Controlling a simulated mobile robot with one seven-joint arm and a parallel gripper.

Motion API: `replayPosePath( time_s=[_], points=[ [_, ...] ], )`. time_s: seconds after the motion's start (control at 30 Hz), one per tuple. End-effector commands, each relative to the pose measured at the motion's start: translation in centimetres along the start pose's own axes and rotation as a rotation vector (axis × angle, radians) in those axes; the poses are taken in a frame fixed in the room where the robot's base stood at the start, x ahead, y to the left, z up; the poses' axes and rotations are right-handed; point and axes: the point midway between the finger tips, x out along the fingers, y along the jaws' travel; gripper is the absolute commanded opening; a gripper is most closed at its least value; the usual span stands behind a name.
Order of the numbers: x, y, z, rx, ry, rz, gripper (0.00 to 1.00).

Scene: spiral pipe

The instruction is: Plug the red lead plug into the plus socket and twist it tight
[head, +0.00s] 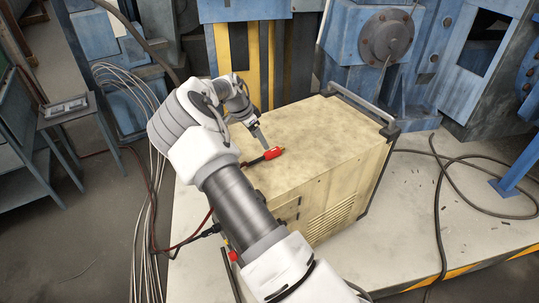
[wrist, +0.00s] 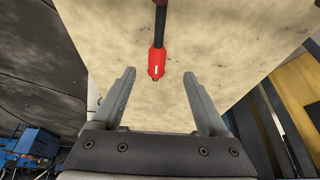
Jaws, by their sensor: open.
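The red lead plug (head: 273,153) lies on top of the beige welding machine (head: 310,150), its dark cable running left from it. In the wrist view the red plug (wrist: 156,64) is ahead of my gripper, with its brass tip toward me and the black cable (wrist: 160,25) going away. My gripper (wrist: 158,75) is open, its two grey fingers on either side of the plug's tip line, with nothing held. In the head view my gripper (head: 263,143) is close beside the plug. The plus socket cannot be made out; my arm covers part of the machine's front.
The machine stands on a pale platform (head: 420,215) and has a dark handle rail (head: 362,107) along its right end. Loose black cable (head: 440,190) lies at the right. A dark red cable (head: 190,238) and a black connector hang near the machine's left front. Blue machinery stands behind.

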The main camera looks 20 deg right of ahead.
Motion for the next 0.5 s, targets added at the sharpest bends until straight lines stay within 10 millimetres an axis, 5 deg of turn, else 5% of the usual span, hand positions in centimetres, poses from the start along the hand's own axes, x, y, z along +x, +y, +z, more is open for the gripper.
replayPosePath(
  time_s=[0.5],
  points=[
    [5.9,0.6,-0.4,0.001,0.001,0.003,0.77]
  ],
)
